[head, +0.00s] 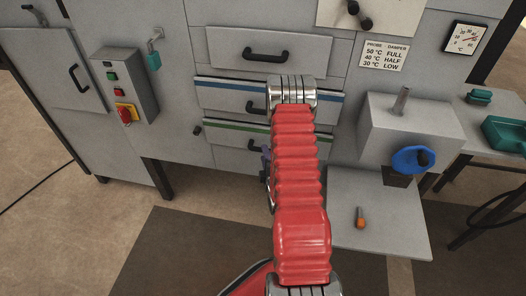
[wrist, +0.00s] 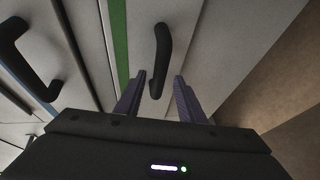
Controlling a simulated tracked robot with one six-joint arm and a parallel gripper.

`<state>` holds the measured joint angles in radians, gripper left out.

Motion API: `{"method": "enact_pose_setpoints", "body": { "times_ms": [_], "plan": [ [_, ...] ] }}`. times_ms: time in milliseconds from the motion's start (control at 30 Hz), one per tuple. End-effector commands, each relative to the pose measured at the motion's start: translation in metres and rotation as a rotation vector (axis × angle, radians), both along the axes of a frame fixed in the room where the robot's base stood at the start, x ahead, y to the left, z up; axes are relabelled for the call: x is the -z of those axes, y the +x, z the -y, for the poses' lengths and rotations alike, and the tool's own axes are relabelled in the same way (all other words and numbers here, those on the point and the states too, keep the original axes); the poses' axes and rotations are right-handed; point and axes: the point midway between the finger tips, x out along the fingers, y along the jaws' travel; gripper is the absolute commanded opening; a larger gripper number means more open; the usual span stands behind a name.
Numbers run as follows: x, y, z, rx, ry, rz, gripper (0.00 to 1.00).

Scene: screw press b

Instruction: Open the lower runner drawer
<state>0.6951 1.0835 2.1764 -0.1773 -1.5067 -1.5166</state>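The lower runner drawer (head: 222,138) has a green stripe along its top and looks shut. In the wrist view its green stripe (wrist: 118,45) runs beside the black bar handle (wrist: 161,50). My gripper (wrist: 158,90) is open, with one purple finger on each side of the handle's near end in the picture. I cannot tell whether the handle is between the fingers in depth or touching them. In the head view my red arm covers the drawer's right part, and only a bit of the purple gripper (head: 265,165) shows beside it.
The blue-striped drawer (head: 220,97) sits just above, its handle (wrist: 30,60) left in the wrist view. A plain drawer (head: 230,50) is higher up. A switch box (head: 127,85) is at left. A press block with a blue knob (head: 412,160) stands right, above a plate with an orange-handled tool (head: 360,220).

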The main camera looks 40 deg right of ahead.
Motion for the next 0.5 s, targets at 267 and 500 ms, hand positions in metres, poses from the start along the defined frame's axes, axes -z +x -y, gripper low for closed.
{"method": "enact_pose_setpoints", "body": {
  "times_ms": [267,500],
  "plan": [
    [0.006,0.028,0.015,-0.002,0.002,0.000,0.36],
    [0.007,0.032,0.017,-0.001,0.001,0.000,0.36]
  ]
}}
